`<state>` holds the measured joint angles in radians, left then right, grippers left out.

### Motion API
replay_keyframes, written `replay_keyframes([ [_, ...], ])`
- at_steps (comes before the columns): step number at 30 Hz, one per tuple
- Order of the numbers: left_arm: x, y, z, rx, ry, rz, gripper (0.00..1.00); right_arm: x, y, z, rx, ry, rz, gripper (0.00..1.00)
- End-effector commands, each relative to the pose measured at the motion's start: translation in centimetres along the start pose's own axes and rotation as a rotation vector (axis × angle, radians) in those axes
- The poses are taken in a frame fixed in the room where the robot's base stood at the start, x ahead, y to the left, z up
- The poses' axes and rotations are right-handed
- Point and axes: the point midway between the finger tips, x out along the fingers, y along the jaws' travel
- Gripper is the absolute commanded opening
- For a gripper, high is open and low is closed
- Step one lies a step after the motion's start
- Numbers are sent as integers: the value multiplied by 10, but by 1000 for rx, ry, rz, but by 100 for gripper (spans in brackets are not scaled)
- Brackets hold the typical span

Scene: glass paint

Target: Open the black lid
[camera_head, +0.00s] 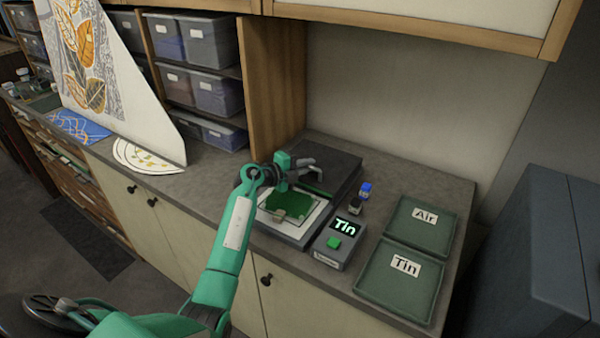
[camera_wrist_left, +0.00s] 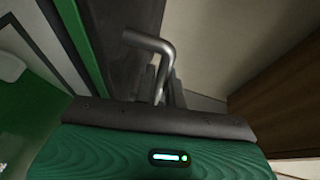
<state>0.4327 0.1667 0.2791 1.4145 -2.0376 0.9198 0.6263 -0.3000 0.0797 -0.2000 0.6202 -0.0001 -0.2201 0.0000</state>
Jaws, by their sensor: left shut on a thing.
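The black lid (camera_head: 335,164) belongs to a flat machine on the counter. It lies behind a white bed (camera_head: 311,220) that carries a green piece (camera_head: 294,204). The bed is uncovered in front of the lid; the lid's exact tilt is hard to tell. My left gripper (camera_head: 297,172) reaches over the machine, at the left edge of the lid, and is shut on the metal handle. The bent grey handle (camera_wrist_left: 156,44) shows in the left wrist view, with my left gripper's fingers (camera_wrist_left: 164,84) around its lower part. My right gripper is not in view.
A control box (camera_head: 338,242) reading "Tin" with a green button stands right of the machine. Two small bottles (camera_head: 360,198) stand behind it. Green trays labelled Air (camera_head: 447,240) and Tin (camera_head: 424,310) lie further right. A wooden shelf side (camera_head: 268,90) rises behind my arm.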

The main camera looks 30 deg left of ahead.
Motion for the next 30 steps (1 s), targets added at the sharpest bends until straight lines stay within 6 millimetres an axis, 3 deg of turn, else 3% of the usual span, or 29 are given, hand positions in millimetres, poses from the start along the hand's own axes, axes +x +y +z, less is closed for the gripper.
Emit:
replay_keyframes([
  [10, 2, 1, 1, 0, 0, 2, 0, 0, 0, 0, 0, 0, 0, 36],
  [11, 2, 1, 1, -1, 0, 2, 13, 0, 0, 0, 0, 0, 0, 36],
  [14, 2, 1, 1, -1, 0, 2, 32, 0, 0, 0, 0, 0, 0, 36],
  [24, -1, 1, 1, 0, 0, 1, 32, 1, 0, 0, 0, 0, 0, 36],
  [30, -23, 3, 2, 2, -2, 2, 32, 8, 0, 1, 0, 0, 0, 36],
])
